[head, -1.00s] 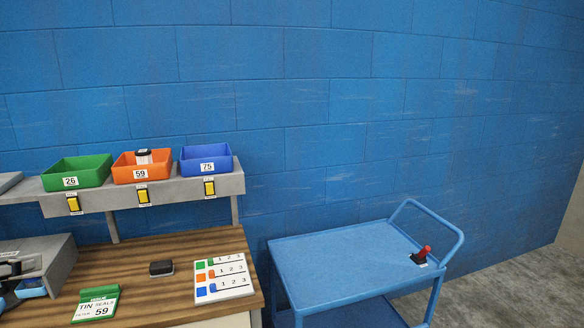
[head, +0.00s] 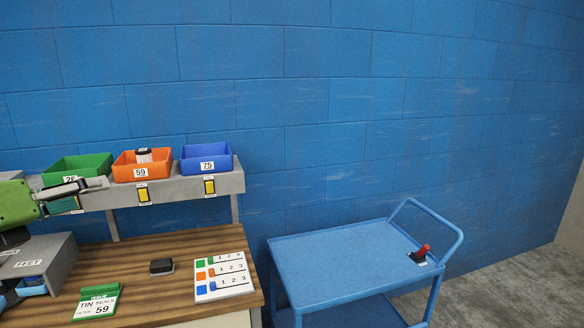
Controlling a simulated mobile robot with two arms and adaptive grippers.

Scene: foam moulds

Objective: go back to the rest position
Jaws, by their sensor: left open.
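My left gripper (head: 88,188) comes in from the left edge, at the height of the shelf. It is open, with nothing seen between its fingers, and it covers part of the green bin (head: 92,165) and that bin's label. My green arm link (head: 15,204) is behind it at the picture's edge. My right gripper is not in view.
A grey shelf (head: 225,182) bears the green bin, an orange bin (head: 126,172) and a blue bin (head: 206,162). Below are a wooden bench (head: 150,290), a grey box (head: 50,268), a green sign (head: 97,304) and a white board (head: 224,277). A blue trolley (head: 340,258) stands right.

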